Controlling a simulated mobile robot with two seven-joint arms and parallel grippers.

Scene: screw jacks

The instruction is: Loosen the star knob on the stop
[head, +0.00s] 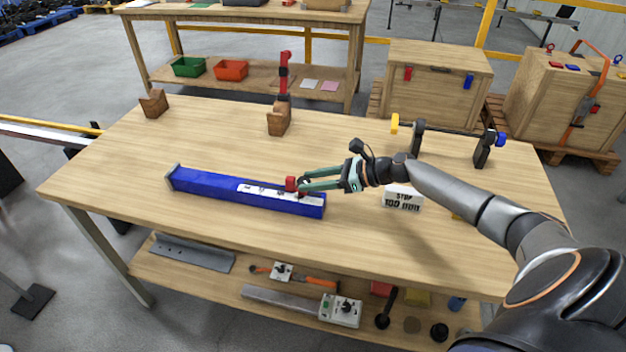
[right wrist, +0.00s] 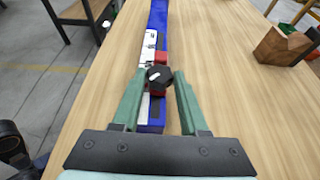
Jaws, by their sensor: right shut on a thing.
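A long blue rail (head: 215,188) with a white scale strip lies across the table; it also shows in the right wrist view (right wrist: 157,20). A red stop (head: 291,184) sits on the rail near its right end, and part of it shows in the right wrist view (right wrist: 161,57). The black star knob (right wrist: 159,78) is on the near side of the stop. My right gripper (head: 303,184) has its green fingers on both sides of the knob and is shut on it. A white pointer mark shows on the knob. My left gripper is not in view.
A white lettered block (head: 402,198) stands below my right forearm. A wooden block (head: 279,122) with a red screw jack stands behind the rail, another wooden block (head: 154,104) at the back left. A black bar on stands (head: 450,130) is at the back right. The table's front is clear.

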